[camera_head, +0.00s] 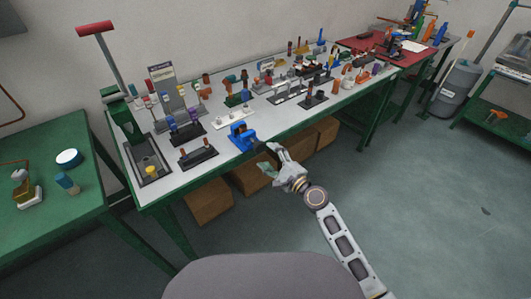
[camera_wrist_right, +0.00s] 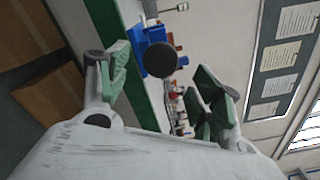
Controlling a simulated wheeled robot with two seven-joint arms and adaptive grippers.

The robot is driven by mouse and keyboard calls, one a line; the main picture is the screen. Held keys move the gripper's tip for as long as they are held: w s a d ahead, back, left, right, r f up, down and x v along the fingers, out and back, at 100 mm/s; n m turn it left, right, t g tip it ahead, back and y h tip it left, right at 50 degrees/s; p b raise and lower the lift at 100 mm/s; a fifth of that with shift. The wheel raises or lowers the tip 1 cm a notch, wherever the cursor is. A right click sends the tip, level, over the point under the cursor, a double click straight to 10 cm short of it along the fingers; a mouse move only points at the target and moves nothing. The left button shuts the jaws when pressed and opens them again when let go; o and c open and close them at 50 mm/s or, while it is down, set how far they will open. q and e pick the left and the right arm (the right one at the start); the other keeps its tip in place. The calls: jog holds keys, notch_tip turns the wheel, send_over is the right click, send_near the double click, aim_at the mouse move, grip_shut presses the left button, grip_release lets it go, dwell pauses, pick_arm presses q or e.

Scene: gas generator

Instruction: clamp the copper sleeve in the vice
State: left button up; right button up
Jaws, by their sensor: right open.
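The blue vice (camera_head: 241,137) stands at the front edge of the long white-topped workbench. My right gripper (camera_head: 268,163) is open and empty just off that edge, to the right of and in front of the vice. In the right wrist view, my right gripper's (camera_wrist_right: 165,82) fingers are spread wide. A dark round knob (camera_wrist_right: 160,60) shows between them, with part of the blue vice (camera_wrist_right: 138,42) behind it. Several small copper-brown pieces stand on the bench; I cannot tell which is the copper sleeve, or whether one is between the jaws. My left gripper is out of view.
The white-topped workbench (camera_head: 190,176) is crowded with fixtures and small parts behind the vice. A dark tray (camera_head: 198,157) lies left of the vice. Cardboard boxes (camera_head: 208,201) stand beneath the bench. A green table (camera_head: 50,225) is at left.

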jog(key=shift+v, duration=2.95)
